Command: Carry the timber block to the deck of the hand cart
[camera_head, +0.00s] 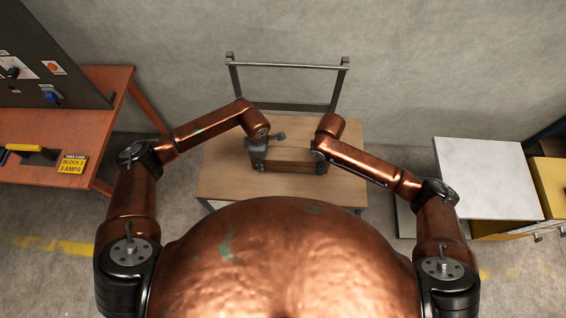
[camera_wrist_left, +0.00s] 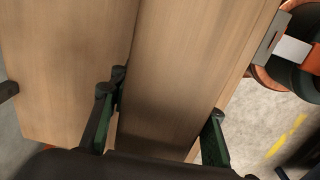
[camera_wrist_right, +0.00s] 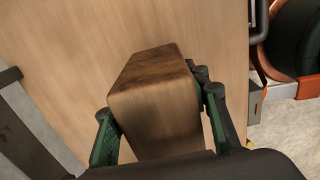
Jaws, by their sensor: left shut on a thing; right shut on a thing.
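The timber block (camera_head: 290,167) is a brown wooden bar lying crosswise over the light wooden deck (camera_head: 228,188) of the hand cart. My left gripper (camera_head: 258,157) is shut on its left end; in the left wrist view the block (camera_wrist_left: 185,65) runs between the two fingers (camera_wrist_left: 160,120). My right gripper (camera_head: 322,160) is shut on its right end; in the right wrist view the block's end (camera_wrist_right: 155,100) sits between the fingers (camera_wrist_right: 158,122). The block is over the deck, but I cannot tell whether its underside touches it. The grippers partly hide its ends.
The cart's grey handle (camera_head: 288,66) stands at the back near the wall. A white-topped cabinet (camera_head: 485,178) is at right. Clear floor lies either side of the cart.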

